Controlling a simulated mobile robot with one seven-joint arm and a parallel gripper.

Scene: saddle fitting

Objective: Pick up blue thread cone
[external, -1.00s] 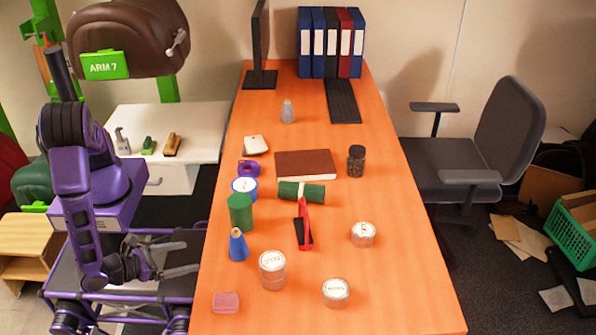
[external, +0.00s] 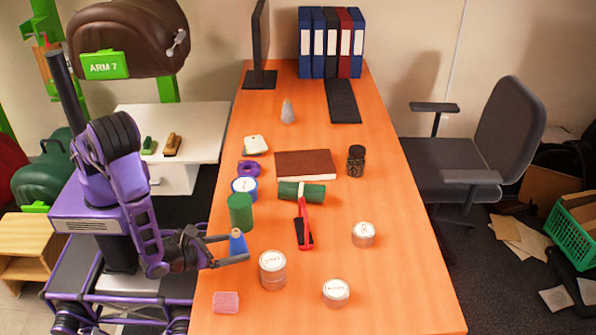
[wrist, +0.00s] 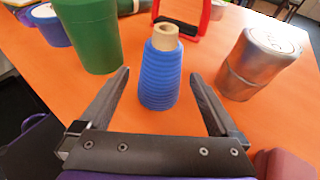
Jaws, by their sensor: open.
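The blue thread cone (external: 238,243) stands upright on the orange table near its left edge. In the wrist view the blue thread cone (wrist: 160,75) shows ribbed blue thread and a tan core at the top. My gripper (external: 240,248) is open and level, with one finger on each side of the cone in the external view. In the wrist view my gripper (wrist: 160,82) has its fingertips to the left and right of the cone's lower part, with orange table showing between each finger and the cone.
A green cylinder (wrist: 88,35) stands close behind the cone to the left. A silver tin (wrist: 258,62) stands to the right. A pink block (external: 226,302) lies near the table's front left. Red-handled item (external: 304,225) lies farther right.

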